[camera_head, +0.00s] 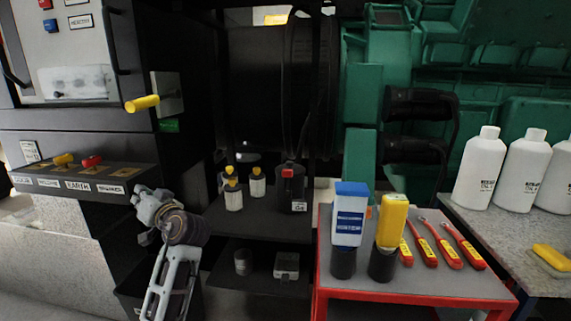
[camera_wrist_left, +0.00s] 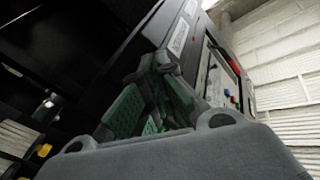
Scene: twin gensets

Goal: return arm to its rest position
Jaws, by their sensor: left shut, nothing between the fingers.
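My left gripper (camera_head: 147,200) is in the lower left of the head view, at the end of my grey left arm. It is small there, just right of the dark labelled panel ledge (camera_head: 85,183) and apart from the shelves. In the left wrist view, its dark fingers with green pads (camera_wrist_left: 155,90) are shut and hold nothing. My right gripper is in neither view.
A yellow handle (camera_head: 142,103) juts from the dark cabinet above the gripper. A shelf (camera_head: 265,228) with small jars stands to the right. Farther right, a red-edged table (camera_head: 440,287) holds a blue-white box, a yellow item and red-handled tools. White bottles (camera_head: 479,170) stand beyond.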

